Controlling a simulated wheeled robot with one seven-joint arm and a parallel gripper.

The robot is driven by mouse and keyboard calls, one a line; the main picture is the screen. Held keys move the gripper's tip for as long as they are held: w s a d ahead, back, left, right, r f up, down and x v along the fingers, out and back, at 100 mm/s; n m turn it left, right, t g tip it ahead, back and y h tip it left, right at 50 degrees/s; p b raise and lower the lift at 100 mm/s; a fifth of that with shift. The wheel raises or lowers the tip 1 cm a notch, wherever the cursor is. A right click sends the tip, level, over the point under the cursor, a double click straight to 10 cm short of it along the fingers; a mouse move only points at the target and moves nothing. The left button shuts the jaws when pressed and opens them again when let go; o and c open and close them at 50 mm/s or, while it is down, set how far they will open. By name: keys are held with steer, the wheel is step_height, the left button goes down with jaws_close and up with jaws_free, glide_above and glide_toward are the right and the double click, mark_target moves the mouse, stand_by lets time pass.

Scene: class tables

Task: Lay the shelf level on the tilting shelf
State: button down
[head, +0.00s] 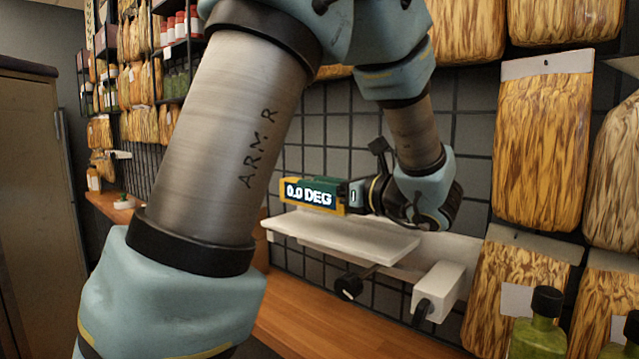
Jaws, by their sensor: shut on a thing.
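The shelf level (311,195) is a green and yellow box with a dark display reading "0.0 DEG". My gripper (352,196) is shut on its right end and holds it over the rear left part of the tilting shelf (345,238). The level looks roughly flat; I cannot tell whether its underside touches the board. The tilting shelf is a white board in front of a gridded wall, and its top is otherwise bare. My gripper's fingers are partly hidden by the wrist.
A black knob (349,287) sits under the board, and a white box (439,289) stands at its right. A wooden counter (330,330) runs below. Brown patterned packs (543,145) hang at right above green bottles (537,335). My arm covers much of the left.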

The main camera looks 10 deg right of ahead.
steer(key=shift+w+d+f+b, duration=1.2)
steer(key=shift+w+d+f, duration=0.2)
steer(key=shift+w+d, duration=0.2)
steer(key=shift+f+b, duration=0.4)
steer(key=shift+f, duration=0.6)
steer(key=shift+f, duration=0.3)
steer(key=shift+c, duration=1.6)
jaws_free()
